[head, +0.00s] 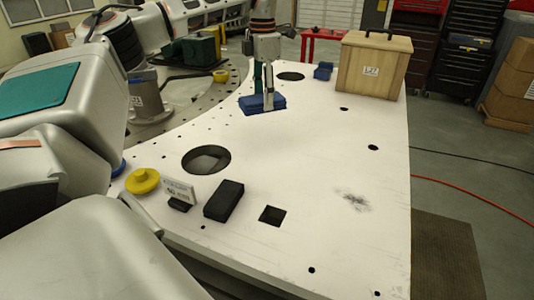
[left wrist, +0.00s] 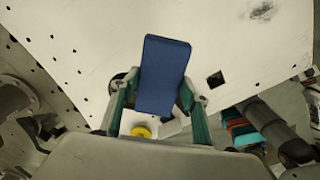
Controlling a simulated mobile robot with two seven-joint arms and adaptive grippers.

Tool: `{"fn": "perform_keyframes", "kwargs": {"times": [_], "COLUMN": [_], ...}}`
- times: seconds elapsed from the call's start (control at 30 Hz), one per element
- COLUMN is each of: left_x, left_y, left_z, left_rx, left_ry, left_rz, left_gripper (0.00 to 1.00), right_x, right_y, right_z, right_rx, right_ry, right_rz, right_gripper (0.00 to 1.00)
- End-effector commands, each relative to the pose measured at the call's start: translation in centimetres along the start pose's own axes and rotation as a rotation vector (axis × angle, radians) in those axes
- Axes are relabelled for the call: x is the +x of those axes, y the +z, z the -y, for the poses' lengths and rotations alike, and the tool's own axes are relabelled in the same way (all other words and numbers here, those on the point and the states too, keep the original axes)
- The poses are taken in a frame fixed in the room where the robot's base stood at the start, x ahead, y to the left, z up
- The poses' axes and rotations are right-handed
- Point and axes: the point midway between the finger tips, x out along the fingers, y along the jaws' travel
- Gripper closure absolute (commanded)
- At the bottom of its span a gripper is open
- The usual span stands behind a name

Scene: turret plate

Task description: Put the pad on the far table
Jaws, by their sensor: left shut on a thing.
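A blue pad (head: 262,103) is held at the end of my left gripper (head: 267,92), over the far left part of the white plate. I cannot tell from the head view whether its underside touches the plate. In the left wrist view the blue pad (left wrist: 163,75) stands between the green fingers of my left gripper (left wrist: 157,103), which are shut on it; it hides part of the fingertips. A red table (head: 322,33) stands at the back, beyond the plate. My right gripper is in neither view.
The white plate (head: 300,165) has a large round hole (head: 206,159) and a square hole (head: 271,215). A wooden crate (head: 368,65) stands at its far right. A black block (head: 224,200) and a yellow knob (head: 142,181) are at its near left. The plate's middle is clear.

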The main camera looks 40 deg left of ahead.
Motion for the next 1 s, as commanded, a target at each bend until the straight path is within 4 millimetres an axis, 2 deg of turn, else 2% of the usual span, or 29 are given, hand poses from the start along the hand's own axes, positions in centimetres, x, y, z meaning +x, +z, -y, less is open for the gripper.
{"fn": "perform_keyframes", "kwargs": {"times": [0.5, 0.6, 0.83, 1.0], "left_x": [12.2, 13.8, 15.6, 18.0], "left_y": [-0.1, -0.1, -0.1, -0.1], "left_z": [0.1, 0.0, 0.1, 0.1], "left_rx": [0.001, 0.0, -0.001, -0.001], "left_ry": [-0.003, -0.002, -0.002, -0.002], "left_rz": [-0.004, -0.003, -0.003, -0.004], "left_gripper": [0.72, 0.72, 0.72, 0.72], "right_x": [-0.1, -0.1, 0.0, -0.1], "right_y": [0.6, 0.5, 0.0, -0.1], "right_z": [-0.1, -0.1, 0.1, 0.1], "right_rx": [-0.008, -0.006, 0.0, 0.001], "right_ry": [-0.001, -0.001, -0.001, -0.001], "right_rz": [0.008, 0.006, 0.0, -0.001], "right_gripper": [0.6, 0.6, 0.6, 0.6]}}
